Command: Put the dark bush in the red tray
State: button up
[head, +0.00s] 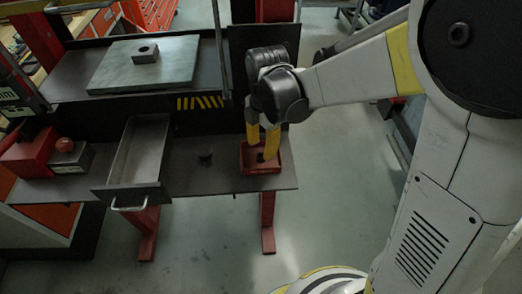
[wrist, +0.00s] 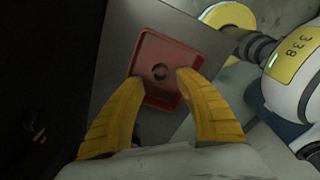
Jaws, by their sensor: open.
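The red tray (head: 281,167) sits at the right end of the lower shelf; it also shows in the wrist view (wrist: 149,48). A small dark ring-shaped piece, which looks like the dark bush (wrist: 160,71), lies on the tray floor near its middle. In the head view it is mostly hidden by the fingers. My gripper (head: 262,150) is over the tray, pointing down, with its yellow fingers spread apart. In the wrist view the fingertips (wrist: 160,78) stand on either side of the bush, with gaps between.
A small dark piece (head: 205,159) stands on the shelf left of the tray. An open drawer (head: 140,150) with a handle juts out farther left, beside red boxes (head: 30,155). A grey block with a hole (head: 146,54) rests on a green plate (head: 120,73) above.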

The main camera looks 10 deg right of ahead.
aim_at(263, 154)
notch_tip(263, 154, up, 8)
jog(key=p, duration=0.2)
jog(key=s+d+r+m+t, duration=0.3)
jog(key=s+d+m, duration=0.2)
jog(key=m, duration=0.7)
jog(key=s+d+r+m+t, duration=0.3)
jog(key=s+d+m, duration=0.3)
jog(key=m, duration=0.6)
jog(key=shift+d+r+t, duration=0.4)
jog(key=shift+d+t, duration=0.4)
jog(key=shift+d, duration=0.25)
